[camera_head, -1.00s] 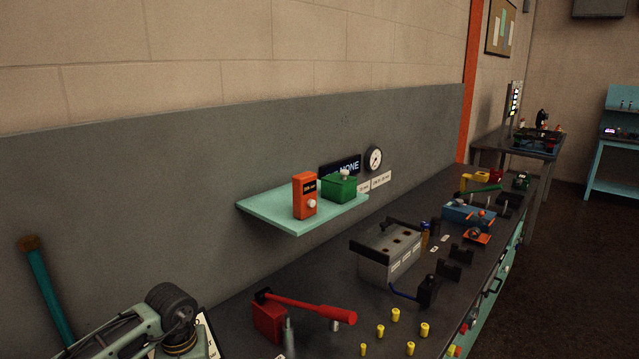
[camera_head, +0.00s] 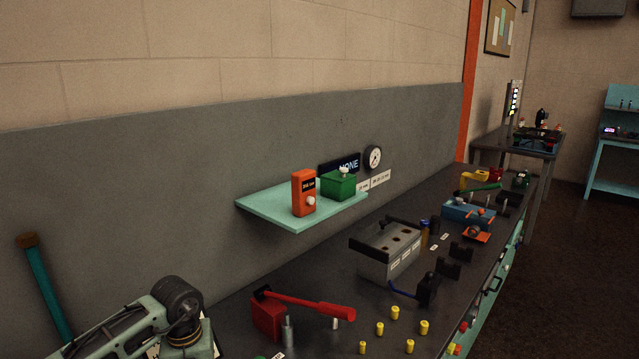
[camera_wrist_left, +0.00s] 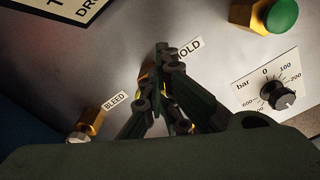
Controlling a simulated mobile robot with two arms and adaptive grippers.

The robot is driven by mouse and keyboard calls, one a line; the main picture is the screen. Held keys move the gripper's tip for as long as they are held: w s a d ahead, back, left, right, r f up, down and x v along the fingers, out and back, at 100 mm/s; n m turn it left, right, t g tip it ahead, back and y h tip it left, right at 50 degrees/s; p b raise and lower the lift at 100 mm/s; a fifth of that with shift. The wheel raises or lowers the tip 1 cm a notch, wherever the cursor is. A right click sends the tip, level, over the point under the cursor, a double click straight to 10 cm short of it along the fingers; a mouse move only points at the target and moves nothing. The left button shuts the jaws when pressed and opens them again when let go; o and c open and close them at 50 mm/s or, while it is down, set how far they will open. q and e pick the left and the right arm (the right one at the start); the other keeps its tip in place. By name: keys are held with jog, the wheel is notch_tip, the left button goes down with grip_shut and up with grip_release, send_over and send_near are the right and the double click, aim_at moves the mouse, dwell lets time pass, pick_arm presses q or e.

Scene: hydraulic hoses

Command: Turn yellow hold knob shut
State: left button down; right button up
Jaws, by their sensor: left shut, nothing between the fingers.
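The left wrist view shows a grey panel from close up. My left gripper (camera_wrist_left: 164,62) is shut in front of it, its dark fingertips together beside a label (camera_wrist_left: 190,50) of which "OLD" can be read. Bits of a yellow part, likely the hold knob (camera_wrist_left: 145,82), show behind and beside the fingers. Most of it is hidden, so I cannot tell its angle or whether the fingers touch it. In the head view my left arm is at the lower left, with its gripper out of frame. My right gripper is not in view.
On the panel, a brass-coloured fitting (camera_wrist_left: 95,122) sits by the BLEED label (camera_wrist_left: 115,101). A green button (camera_wrist_left: 281,15) on a yellow base and a bar dial (camera_wrist_left: 279,96) are at the right. The bench (camera_head: 240,315) holds a red lever pump (camera_head: 268,317) and several yellow caps.

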pick_arm(q)
notch_tip(320, 180, up, 6)
jog(key=p, duration=0.3)
jog(key=shift+p, duration=0.3)
jog(key=shift+w, duration=0.15)
